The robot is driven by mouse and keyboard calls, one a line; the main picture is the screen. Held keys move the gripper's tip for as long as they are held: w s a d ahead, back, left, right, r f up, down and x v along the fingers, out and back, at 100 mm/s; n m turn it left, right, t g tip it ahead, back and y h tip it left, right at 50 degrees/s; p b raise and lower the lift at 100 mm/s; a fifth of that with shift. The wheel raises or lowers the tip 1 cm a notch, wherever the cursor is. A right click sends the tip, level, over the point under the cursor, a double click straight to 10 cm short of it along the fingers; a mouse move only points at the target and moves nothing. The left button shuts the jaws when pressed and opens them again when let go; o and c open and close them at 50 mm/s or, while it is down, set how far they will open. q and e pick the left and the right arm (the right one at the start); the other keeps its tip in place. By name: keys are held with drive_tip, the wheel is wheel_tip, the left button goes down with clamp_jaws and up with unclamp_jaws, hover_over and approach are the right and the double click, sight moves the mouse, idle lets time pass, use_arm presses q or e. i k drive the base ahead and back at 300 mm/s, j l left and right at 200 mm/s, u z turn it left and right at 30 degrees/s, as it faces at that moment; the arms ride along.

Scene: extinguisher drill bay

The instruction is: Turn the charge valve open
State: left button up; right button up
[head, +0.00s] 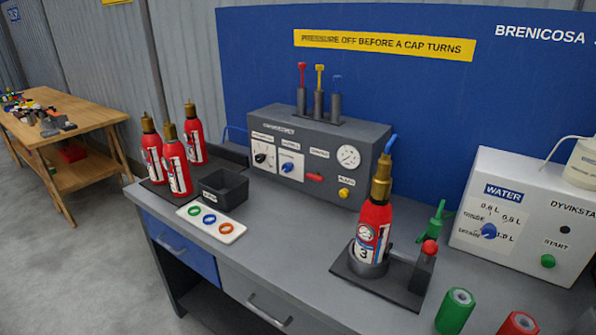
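A grey charging console (325,130) stands at the back of the bench. Its front has a black selector knob (261,157), a blue knob (288,167), a small red handle (314,177) under a label, a round gauge (348,156) and a yellow button (344,194). The red handle lies about level; its label is too small to read surely, so I cannot confirm it is the charge valve. A red extinguisher (373,235) marked 3 stands upright in a holder, a blue hose at its brass top. Neither gripper is in view.
Several red extinguishers (176,167) stand at the bench's left, near a black bin (222,187) and a white tray (211,225) of coloured rings. A white water unit (528,215) and green and red cylinders (455,311) are right. The bench front (265,265) is clear.

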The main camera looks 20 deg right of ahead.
sight(315, 177)
drive_tip(key=i+j, duration=0.25)
drive_tip(key=j, duration=0.15)
drive_tip(key=i+j, duration=0.2)
drive_tip(key=j, duration=0.2)
drive_tip(key=i+j, duration=0.25)
drive_tip(key=j, duration=0.15)
drive_tip(key=z, duration=1.35)
